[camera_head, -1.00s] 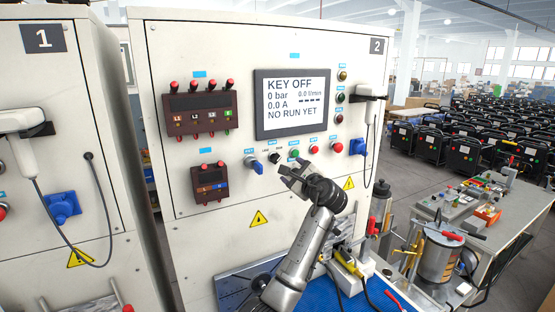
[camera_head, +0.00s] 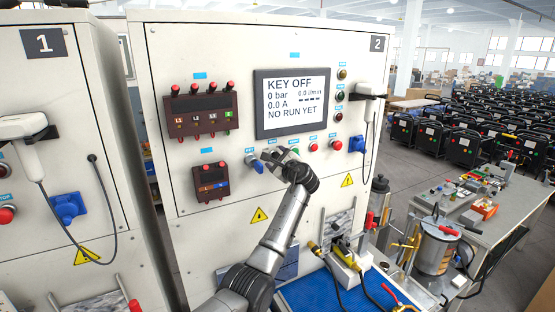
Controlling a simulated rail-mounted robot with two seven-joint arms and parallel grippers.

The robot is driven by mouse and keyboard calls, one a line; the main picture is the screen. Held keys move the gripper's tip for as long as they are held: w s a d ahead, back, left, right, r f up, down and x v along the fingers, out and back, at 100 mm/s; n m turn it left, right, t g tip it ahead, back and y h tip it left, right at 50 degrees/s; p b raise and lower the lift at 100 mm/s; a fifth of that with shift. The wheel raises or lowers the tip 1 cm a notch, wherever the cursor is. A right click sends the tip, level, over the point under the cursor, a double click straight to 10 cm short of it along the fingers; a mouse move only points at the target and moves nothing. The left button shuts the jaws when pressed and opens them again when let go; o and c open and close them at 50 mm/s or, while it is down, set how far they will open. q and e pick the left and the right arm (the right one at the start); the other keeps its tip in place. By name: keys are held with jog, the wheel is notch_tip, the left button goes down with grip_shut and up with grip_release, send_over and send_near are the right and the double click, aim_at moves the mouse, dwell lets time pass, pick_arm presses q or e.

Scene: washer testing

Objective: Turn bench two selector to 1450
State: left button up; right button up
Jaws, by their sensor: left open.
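Bench two is the white cabinet (camera_head: 220,50) marked 2. Its screen (camera_head: 291,103) reads KEY OFF, 0 bar, 0.0 A and NO RUN YET. The small black selector in the control row is hidden behind my left gripper (camera_head: 272,157). The left gripper is open, with its fingers at the panel around the selector's place; I cannot tell whether they touch it. A blue key switch (camera_head: 253,162) sits just left of the fingers. A green button (camera_head: 295,150) is partly covered just to the right. My right gripper is not in view.
Red buttons (camera_head: 313,147) continue the row to the right. Terminal blocks (camera_head: 201,112) are at the panel's left. A blue socket (camera_head: 357,145) is at its right. Below are a blue mat (camera_head: 330,292) and cables. Bench one (camera_head: 50,95) stands left.

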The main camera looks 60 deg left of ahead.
pick_arm(q)
jog(key=shift+c, duration=0.4)
jog(key=c, duration=0.9)
jog(key=shift+o, duration=0.2)
jog(key=shift+f+n+b, duration=0.15)
jog(key=shift+n+b, duration=1.4)
jog(key=shift+n, duration=0.05)
jog(key=n+b, duration=0.4)
jog(key=n, duration=0.1)
jog(key=shift+n, duration=0.3)
jog(key=n+b, duration=0.2)
jog(key=n, duration=0.2)
jog(key=n+b, duration=0.1)
jog(key=n, duration=0.1)
jog(key=n+b, duration=0.1)
jog(key=n, duration=0.1)
jog(key=shift+r+n, duration=0.2)
jog(key=shift+n, duration=0.1)
jog(key=shift+n+b, duration=0.3)
jog(key=shift+n, duration=0.1)
